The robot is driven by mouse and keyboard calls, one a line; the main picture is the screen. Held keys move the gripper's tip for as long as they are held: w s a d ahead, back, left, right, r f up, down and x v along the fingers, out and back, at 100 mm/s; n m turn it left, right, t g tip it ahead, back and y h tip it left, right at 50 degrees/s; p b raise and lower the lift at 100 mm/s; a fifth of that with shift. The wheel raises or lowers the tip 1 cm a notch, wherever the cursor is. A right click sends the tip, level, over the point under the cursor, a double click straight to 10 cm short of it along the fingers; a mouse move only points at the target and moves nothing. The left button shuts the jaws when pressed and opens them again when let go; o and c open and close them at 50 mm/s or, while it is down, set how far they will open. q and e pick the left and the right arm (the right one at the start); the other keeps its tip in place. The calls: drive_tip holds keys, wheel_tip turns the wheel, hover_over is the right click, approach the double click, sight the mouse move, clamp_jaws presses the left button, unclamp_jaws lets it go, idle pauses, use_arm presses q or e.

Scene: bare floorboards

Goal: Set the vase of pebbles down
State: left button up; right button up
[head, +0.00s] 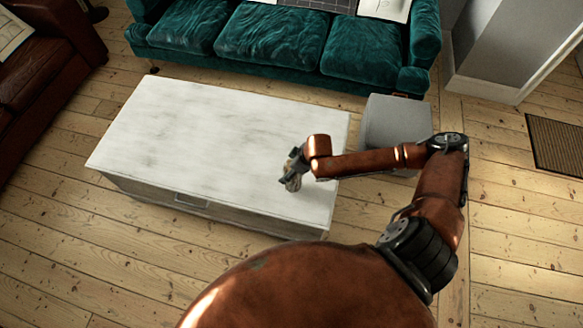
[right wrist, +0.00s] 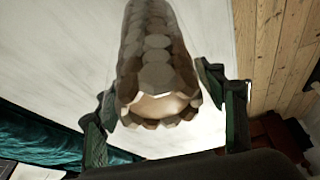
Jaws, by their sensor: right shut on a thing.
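The vase of pebbles (right wrist: 158,60) has a grey-brown surface of rounded facets and a scalloped near end, with a paler inside showing. It lies between the two fingers of my right gripper (right wrist: 168,112), which is shut on it. In the head view the right gripper (head: 291,170) is over the right part of the white table (head: 220,130), near its front edge. A small part of the vase (head: 293,185) shows below the fingers there. I cannot tell whether its base touches the tabletop. My left gripper is not in view.
The rest of the tabletop is bare. A grey block-like stool (head: 395,118) stands beside its right end. A teal sofa (head: 270,40) is behind, a dark red leather seat (head: 40,75) at the left. A brown mat (head: 558,143) lies at the right on the floorboards.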

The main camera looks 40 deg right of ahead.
wheel_tip(320, 180, down, 2)
drive_tip(key=shift+f+b, duration=0.1)
drive_tip(key=shift+b, duration=0.3)
drive_tip(key=o, duration=2.1)
drive_tip(key=shift+s, duration=0.1)
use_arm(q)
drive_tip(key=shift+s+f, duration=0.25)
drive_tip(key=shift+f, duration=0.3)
use_arm(e)
drive_tip(key=shift+o, duration=0.2)
drive_tip(key=shift+d, duration=0.1)
drive_tip(key=p+v, duration=0.4)
drive_tip(key=v, duration=0.7)
drive_tip(key=shift+s+r, duration=0.15)
drive_tip(key=shift+r, duration=0.25)
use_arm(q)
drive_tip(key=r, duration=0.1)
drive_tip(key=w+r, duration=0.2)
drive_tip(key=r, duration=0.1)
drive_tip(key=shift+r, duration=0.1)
